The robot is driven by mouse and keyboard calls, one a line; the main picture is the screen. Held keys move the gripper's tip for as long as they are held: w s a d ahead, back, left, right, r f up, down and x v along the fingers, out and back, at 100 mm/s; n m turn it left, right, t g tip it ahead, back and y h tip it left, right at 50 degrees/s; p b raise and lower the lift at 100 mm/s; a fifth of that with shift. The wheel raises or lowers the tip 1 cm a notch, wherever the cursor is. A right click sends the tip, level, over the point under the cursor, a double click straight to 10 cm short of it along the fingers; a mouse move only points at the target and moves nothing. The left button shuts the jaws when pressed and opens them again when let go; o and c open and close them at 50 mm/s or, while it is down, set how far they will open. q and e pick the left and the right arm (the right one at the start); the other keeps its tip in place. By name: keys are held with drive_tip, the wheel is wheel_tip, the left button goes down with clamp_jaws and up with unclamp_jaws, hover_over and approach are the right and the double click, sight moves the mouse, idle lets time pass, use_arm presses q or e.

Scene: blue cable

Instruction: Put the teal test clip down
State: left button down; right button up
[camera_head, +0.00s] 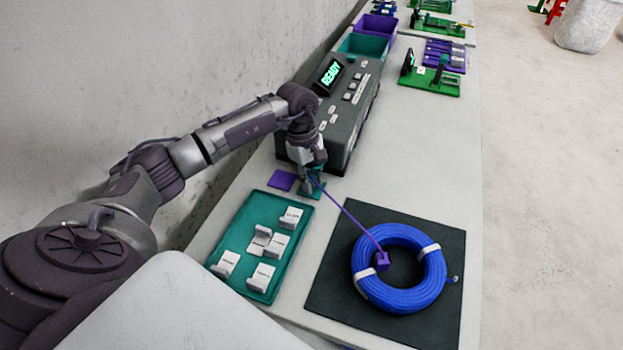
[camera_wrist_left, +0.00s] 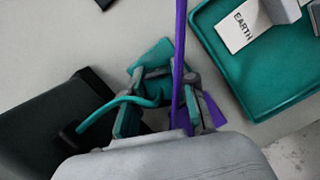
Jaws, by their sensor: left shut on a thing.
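My left gripper (camera_head: 311,180) is low over the table, just in front of the grey tester (camera_head: 357,112), fingers pointing down. In the left wrist view the gripper (camera_wrist_left: 163,78) is shut on the teal test clip (camera_wrist_left: 155,87), whose body is partly hidden between the fingers. A teal lead (camera_wrist_left: 105,108) runs from it to the tester. A teal square pad (camera_head: 318,188) lies directly under the fingertips; I cannot tell whether the clip touches it. A purple square pad (camera_head: 281,180) is beside it. The purple clip (camera_head: 381,260) sits on the blue cable coil (camera_head: 432,275).
The purple lead (camera_head: 345,215) stretches past my gripper to the coil, which lies on a dark mat (camera_head: 335,285). A teal tray (camera_head: 237,228) with several white label blocks is nearby. The tester display reads READY. Bins and green fixtures stand farther back.

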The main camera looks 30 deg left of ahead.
use_arm(q)
drive_tip(key=shift+f, duration=0.3)
drive_tip(key=c, duration=0.9)
unclamp_jaws()
drive_tip(key=shift+r+p, duration=0.35)
drive_tip(key=shift+r, duration=0.1)
drive_tip(key=b+v, duration=0.1)
drive_tip(key=v, duration=1.1)
drive_tip(key=shift+r, duration=0.25)
